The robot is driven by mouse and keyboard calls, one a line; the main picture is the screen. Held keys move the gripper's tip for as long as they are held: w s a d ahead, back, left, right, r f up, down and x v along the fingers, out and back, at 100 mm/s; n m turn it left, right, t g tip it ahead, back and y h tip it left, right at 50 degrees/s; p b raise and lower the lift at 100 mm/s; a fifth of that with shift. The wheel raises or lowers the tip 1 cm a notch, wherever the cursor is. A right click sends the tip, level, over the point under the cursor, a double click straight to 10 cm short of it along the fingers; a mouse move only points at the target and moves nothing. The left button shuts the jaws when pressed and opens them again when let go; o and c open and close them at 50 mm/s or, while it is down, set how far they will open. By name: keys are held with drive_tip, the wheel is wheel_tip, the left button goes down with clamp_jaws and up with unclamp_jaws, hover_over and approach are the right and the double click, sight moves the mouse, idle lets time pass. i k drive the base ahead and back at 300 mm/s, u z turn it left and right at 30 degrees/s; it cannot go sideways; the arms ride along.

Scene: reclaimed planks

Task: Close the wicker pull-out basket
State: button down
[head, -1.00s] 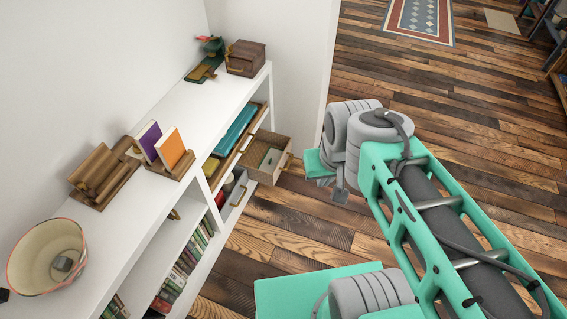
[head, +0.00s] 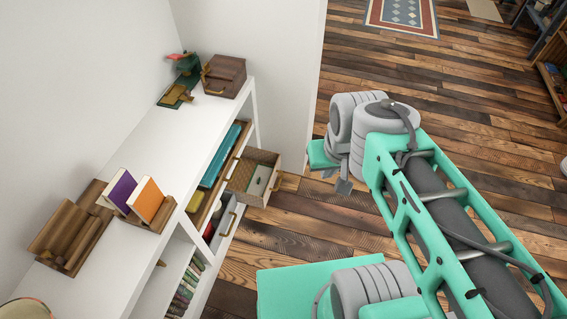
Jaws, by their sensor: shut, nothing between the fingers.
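The wicker pull-out basket (head: 242,177) sticks out from the white shelf unit, near its far end. It has a woven light-brown body, a brass-coloured handle (head: 277,183) on its outer front, and a small pale item inside. My gripper (head: 343,187) is to the right of the basket, apart from it, over the plank floor. Its grey fingers point downward and are shut with nothing between them. My arm hides part of the floor, not the basket.
Books in wooden holders (head: 146,202), a brown box (head: 223,76) and a green object (head: 184,82) stand on the shelf top (head: 175,145). Plank floor (head: 290,225) lies open between shelf and arm.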

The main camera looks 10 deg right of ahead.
sight(250, 156)
drive_tip(key=u, duration=0.3)
drive_tip(key=i, duration=1.05)
drive_tip(key=u, duration=0.4)
